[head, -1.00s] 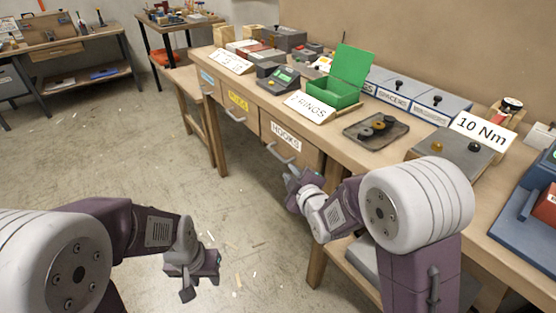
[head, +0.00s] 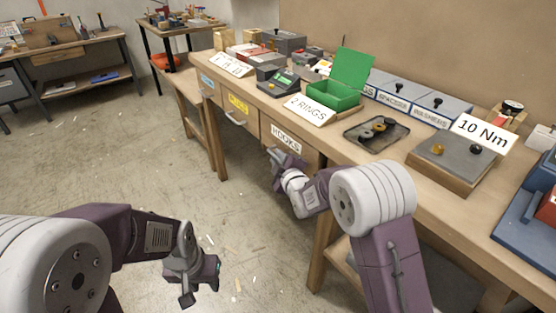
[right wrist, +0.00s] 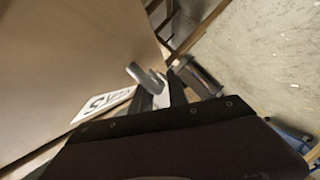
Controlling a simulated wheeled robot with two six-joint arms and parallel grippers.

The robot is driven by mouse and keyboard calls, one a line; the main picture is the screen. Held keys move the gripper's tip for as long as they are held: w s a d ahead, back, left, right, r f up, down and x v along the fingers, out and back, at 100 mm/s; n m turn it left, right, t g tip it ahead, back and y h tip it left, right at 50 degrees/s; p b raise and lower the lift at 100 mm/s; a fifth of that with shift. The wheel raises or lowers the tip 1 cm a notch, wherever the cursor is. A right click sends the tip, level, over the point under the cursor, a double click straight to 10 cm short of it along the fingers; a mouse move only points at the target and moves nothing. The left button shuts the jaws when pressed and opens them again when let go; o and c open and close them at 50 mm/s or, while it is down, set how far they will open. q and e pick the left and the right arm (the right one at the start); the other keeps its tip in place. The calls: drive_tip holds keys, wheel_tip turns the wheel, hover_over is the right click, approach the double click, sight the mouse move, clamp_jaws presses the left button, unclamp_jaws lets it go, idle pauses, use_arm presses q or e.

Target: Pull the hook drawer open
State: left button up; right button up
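The hook drawer (head: 310,157), a wooden front labelled HOOKS, is under the bench's front edge and looks flush with it. My right gripper (head: 276,158) is right at this drawer front, just below the label, and covers most of the handle. In the right wrist view a grey metal piece of the handle (right wrist: 147,77) shows at the fingers, beside the tilted label (right wrist: 103,104). I cannot tell whether the fingers are closed around it. My left gripper (head: 200,287) is open and empty over the floor, well away from the bench.
The drawer with a yellow label (head: 237,112) and its own handle is to the left.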

clamp_jaws()
idle(1.4)
